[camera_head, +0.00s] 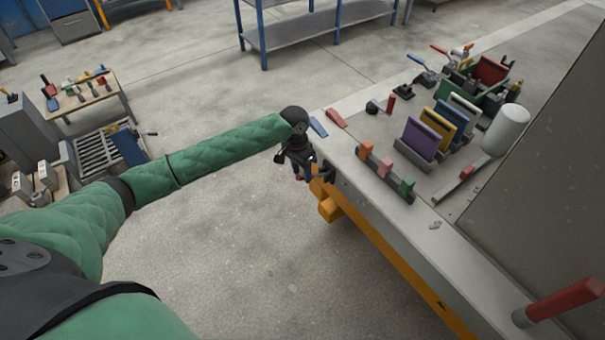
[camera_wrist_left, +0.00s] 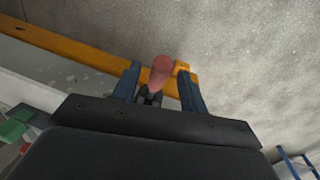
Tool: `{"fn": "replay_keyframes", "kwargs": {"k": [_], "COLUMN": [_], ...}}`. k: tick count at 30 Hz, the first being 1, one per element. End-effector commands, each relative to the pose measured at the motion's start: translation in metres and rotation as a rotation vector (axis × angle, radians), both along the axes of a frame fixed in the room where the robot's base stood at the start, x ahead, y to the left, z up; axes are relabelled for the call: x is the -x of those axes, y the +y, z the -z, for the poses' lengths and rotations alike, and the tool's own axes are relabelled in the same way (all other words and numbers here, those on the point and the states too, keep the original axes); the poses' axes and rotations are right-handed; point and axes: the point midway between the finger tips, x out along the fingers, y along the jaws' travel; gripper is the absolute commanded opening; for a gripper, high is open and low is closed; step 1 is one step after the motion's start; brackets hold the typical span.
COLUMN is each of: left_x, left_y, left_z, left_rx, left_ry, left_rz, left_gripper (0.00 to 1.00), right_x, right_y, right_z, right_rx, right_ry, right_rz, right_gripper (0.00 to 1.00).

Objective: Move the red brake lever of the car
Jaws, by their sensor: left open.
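A red rounded lever handle (camera_wrist_left: 160,72) on a dark mount shows in the left wrist view, between the two blue fingers of my left gripper (camera_wrist_left: 158,88). Those fingers are open, one on each side of it; I cannot tell whether either touches it. In the head view my left gripper (camera_head: 301,172) points down beside the left edge of the panel table, and only a small reddish bit shows between its fingers. A larger red handle (camera_head: 565,300) with a grey end stands at the lower right of the head view. My right gripper is not in view.
The grey panel table (camera_head: 440,235) has an orange side rail (camera_head: 400,265) close to my left gripper. On it stand colored plates (camera_head: 420,140), small blocks (camera_head: 366,149), pedals (camera_head: 336,118) and a white cylinder (camera_head: 506,130).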

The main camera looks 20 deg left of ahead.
Motion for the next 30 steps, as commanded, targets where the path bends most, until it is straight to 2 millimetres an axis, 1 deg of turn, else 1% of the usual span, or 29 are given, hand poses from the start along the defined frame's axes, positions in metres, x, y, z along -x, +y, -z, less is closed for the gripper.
{"fn": "replay_keyframes", "kwargs": {"k": [3,7,11,17,18,20,21,23,24,30], "left_x": [0.001,0.001,0.002,0.002,0.002,0.002,0.002,0.002,0.002,0.001], "left_y": [-0.002,-0.003,-0.003,-0.003,-0.003,-0.003,-0.003,-0.003,-0.003,-0.003], "left_z": [0.011,0.02,0.024,0.024,0.024,0.024,0.024,0.024,0.024,0.024], "left_rx": [-0.001,0.0,-0.001,0.0,0.0,0.0,0.0,0.0,0.0,0.001], "left_ry": [0.002,-0.001,-0.001,-0.002,-0.002,-0.002,-0.002,-0.002,-0.002,-0.003], "left_rz": [0.0,0.0,0.0,0.001,0.001,0.001,0.001,0.001,0.001,0.0], "left_gripper": [0.43,0.43,0.43,0.43,0.39,0.28,0.2,0.08,0.0,0.0], "right_x": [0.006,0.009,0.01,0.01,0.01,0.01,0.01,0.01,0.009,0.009], "right_y": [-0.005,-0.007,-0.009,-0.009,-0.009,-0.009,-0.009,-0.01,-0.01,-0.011], "right_z": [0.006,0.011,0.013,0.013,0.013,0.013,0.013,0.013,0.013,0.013], "right_rx": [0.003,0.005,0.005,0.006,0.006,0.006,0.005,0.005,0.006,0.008], "right_ry": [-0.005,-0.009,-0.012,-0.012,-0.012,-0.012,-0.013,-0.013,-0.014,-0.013], "right_rz": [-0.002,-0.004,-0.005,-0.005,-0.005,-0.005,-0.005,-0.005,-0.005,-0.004], "right_gripper": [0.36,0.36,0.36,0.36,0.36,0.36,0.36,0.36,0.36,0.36]}}
